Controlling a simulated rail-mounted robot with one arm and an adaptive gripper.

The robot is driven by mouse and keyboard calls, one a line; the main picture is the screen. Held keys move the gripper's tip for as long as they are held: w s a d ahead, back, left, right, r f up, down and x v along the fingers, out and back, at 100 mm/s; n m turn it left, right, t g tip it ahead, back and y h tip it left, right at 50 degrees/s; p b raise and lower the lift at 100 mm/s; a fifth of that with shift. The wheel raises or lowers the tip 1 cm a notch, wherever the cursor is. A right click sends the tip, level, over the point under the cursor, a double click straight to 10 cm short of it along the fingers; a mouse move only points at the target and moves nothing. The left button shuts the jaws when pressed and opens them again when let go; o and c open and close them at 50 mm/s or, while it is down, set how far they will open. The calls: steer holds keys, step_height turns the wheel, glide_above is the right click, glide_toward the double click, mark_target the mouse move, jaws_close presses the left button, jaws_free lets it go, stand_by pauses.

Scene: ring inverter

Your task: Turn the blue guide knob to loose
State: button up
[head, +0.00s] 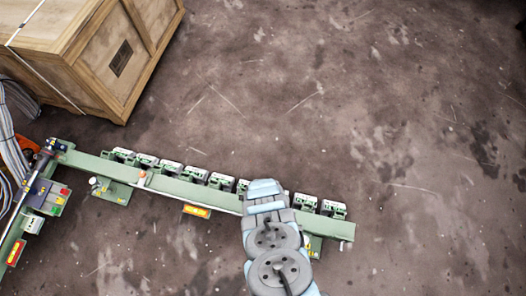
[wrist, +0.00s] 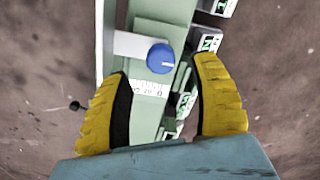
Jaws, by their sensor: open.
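The blue guide knob (wrist: 160,59) shows in the wrist view with a small white mark on its right side. It sits at the end of a white bar on the green rail (wrist: 116,30), beside a white scale label (wrist: 147,88). My gripper (wrist: 160,68) has two yellow fingers, which are apart and empty, with their tips on either side of the knob and a little nearer the camera. I cannot tell whether they touch anything. In the head view my arm (head: 270,240) covers the rail's right part, and the knob is hidden there.
In the head view several white-and-green modules (head: 222,181) stand along the rail's far side. A wooden crate (head: 100,50) is at the upper left. Cables (head: 12,110) and another green rail (head: 22,222) lie at the left edge. The floor (head: 400,120) at right is clear.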

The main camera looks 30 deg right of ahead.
steer(key=shift+f+b, duration=1.25)
steer(key=shift+f, duration=0.7)
steer(key=shift+w+f+b, duration=0.1)
steer(key=shift+f+b, duration=0.2)
jaws_close()
